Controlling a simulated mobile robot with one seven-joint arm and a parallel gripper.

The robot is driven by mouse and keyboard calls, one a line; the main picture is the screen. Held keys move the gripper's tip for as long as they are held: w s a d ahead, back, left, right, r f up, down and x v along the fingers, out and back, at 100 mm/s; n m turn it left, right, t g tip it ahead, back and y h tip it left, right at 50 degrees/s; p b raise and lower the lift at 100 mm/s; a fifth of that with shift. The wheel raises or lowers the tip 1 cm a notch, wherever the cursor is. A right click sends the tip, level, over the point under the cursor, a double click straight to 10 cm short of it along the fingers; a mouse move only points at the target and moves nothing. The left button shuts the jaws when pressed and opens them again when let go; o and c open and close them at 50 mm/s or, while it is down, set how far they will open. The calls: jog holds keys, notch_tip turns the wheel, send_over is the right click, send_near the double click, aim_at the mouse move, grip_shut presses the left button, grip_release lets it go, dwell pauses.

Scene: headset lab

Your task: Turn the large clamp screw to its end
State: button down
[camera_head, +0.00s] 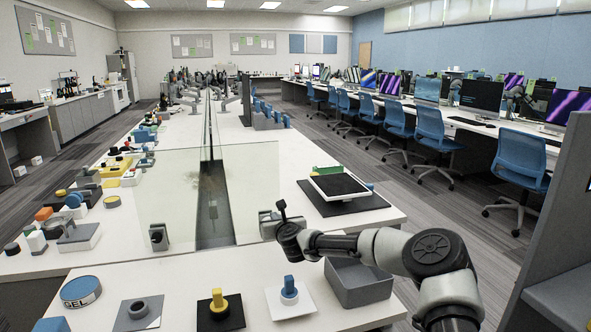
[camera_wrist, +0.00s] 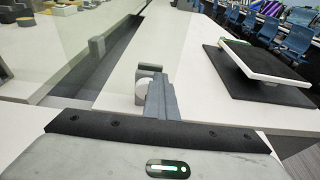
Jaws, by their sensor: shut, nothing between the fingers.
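A dark upright clamp (camera_head: 158,237) with a round knob on its face stands at the foot of the left glass panel in the head view. My gripper (camera_head: 281,207) is right of it, above the table by the right glass panel's lower corner. In the wrist view my gripper (camera_wrist: 157,92) is shut and empty. Just beyond its fingers is a dark grey bracket (camera_wrist: 148,69) with a pale round part (camera_wrist: 141,92), partly hidden by the fingers. I cannot tell whether they touch, nor which of these parts is the large clamp screw.
A tablet-like device (camera_head: 340,186) lies on a black mat to the right. A grey bin (camera_head: 360,284) stands under my arm. Plates with a yellow knob (camera_head: 219,302), a blue knob (camera_head: 289,290) and a dark ring (camera_head: 138,308) line the front. A dark trough (camera_head: 214,232) splits the table.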

jog(key=shift+s+a, duration=0.1)
jog(key=shift+a, duration=0.1)
jog(key=shift+d+f+v, duration=0.1)
jog(key=shift+f+v, duration=0.1)
jog(key=shift+v, duration=1.25)
jog(key=shift+d+f+v, duration=0.1)
jog(key=shift+f+v, duration=0.1)
jog(key=shift+v, duration=1.25)
jog(key=shift+p, duration=0.35)
